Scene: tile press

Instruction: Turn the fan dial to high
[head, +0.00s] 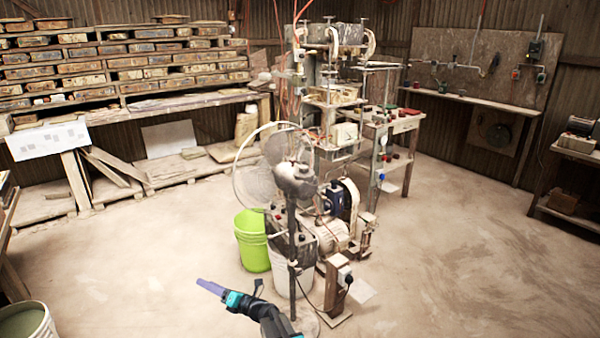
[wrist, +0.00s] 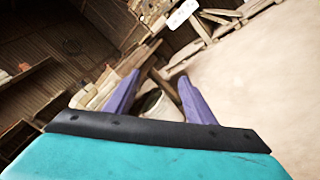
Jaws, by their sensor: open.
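My gripper (head: 210,287) is low and in front, left of the fan's pole, pointing left away from the fan. In the wrist view my gripper (wrist: 158,77) shows two purple fingers spread apart with nothing between them.
A lime-green bucket (head: 252,240) and a white bucket (head: 293,278) stand behind the pole. The tall press machine (head: 335,110) is just behind the fan. Another bucket (head: 28,322) is at lower left; the wrist view also shows it (wrist: 154,104). Floor is clear left and right.

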